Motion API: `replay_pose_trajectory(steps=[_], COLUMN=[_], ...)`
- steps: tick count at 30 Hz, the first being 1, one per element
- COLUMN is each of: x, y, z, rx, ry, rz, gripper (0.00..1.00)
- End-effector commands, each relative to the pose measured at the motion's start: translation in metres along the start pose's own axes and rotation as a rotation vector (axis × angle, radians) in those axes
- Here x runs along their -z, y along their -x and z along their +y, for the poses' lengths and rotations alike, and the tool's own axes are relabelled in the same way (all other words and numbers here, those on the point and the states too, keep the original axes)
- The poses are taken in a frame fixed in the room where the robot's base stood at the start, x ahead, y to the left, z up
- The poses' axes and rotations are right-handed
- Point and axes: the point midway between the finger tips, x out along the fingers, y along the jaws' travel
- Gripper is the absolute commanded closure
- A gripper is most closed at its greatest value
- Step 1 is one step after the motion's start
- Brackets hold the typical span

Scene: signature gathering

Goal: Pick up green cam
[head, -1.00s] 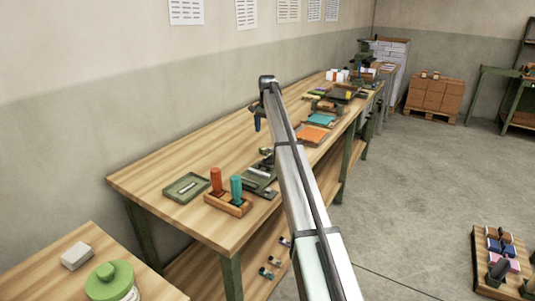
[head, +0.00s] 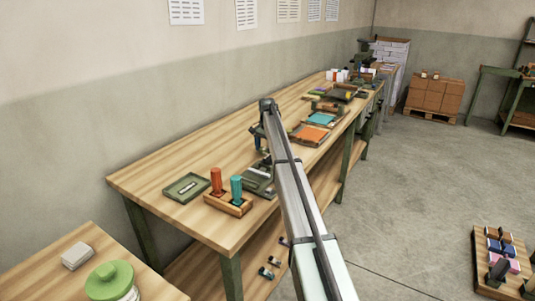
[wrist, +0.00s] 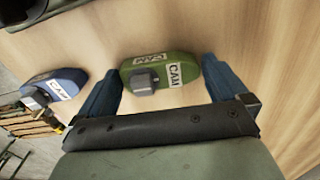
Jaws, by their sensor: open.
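The green cam (wrist: 182,98), a rounded block with white CAM labels and a grey square boss, lies on the wood in the wrist view. My gripper (wrist: 148,64) is open, with one blue finger on each side of the green cam. A gap shows between the left finger and the cam; the right finger is very near its right end, and I cannot tell whether they touch. In the head view my gripper (head: 258,140) hangs over the long workbench (head: 185,160), and the green cam cannot be made out there.
A blue cam (wrist: 66,80) lies just left of the left finger. A dark tray edge (wrist: 35,12) crosses the top left of the wrist view. On the bench, a wooden holder (head: 226,203) with orange and teal cylinders, a green tray (head: 186,187) and a grey-green fixture (head: 258,181) stand nearer.

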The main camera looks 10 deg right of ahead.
Motion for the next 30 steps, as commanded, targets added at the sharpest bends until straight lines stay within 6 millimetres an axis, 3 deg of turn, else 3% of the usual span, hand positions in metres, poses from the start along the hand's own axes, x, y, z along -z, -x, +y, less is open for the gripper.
replay_pose_trajectory(steps=[3,21,30], x=[0.0001,0.0002,0.0003], y=[0.0003,0.0010,0.0033], z=[0.0000,-0.0001,-0.0002], rx=[0.000,0.000,0.001], ry=[0.000,0.000,0.000], rz=[0.000,0.001,0.001], gripper=[0.01,0.57,0.57])
